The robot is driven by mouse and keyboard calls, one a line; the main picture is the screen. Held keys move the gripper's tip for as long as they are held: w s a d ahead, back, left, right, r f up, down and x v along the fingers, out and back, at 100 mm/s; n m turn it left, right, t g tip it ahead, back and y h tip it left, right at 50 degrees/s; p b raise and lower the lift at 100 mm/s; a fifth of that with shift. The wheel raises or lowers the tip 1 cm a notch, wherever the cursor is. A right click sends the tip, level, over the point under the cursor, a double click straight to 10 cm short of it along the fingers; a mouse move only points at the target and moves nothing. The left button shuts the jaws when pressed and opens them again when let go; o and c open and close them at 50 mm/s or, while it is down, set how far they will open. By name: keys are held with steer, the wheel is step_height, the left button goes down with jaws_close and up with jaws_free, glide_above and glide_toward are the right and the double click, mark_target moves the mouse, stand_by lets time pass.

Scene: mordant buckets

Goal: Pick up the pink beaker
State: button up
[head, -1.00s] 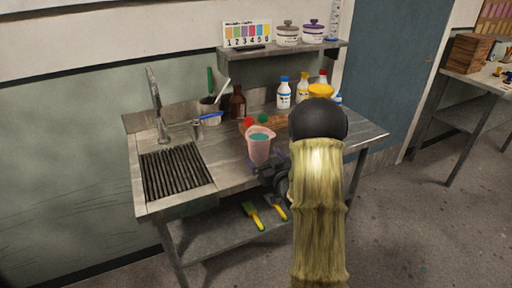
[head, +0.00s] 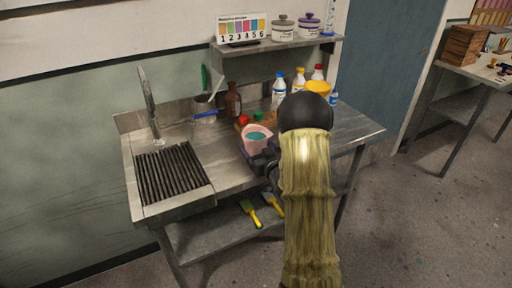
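The pink beaker (head: 250,145) stands near the front edge of the steel bench (head: 225,170), right of the sink, with teal liquid showing inside its rim. My gripper (head: 262,159) is right at the beaker's front side and hides its lower part. The fingers are dark and small here, and my arm covers part of that area. I cannot tell whether they are open around the beaker, touching it, or shut on it.
The ribbed sink (head: 172,172) is on the left. Behind the beaker are a red-capped and a green-capped item, a brown bottle (head: 233,100) and white bottles (head: 279,94). A shelf (head: 275,45) hangs above. Brushes (head: 250,212) lie on the lower shelf.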

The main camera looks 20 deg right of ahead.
steer(key=shift+w+a, duration=0.15)
steer(key=c, duration=0.9)
steer(key=shift+r, duration=0.15)
steer(key=shift+r+p, duration=2.7)
steer(key=shift+r, duration=2.1)
steer(key=shift+r, duration=0.1)
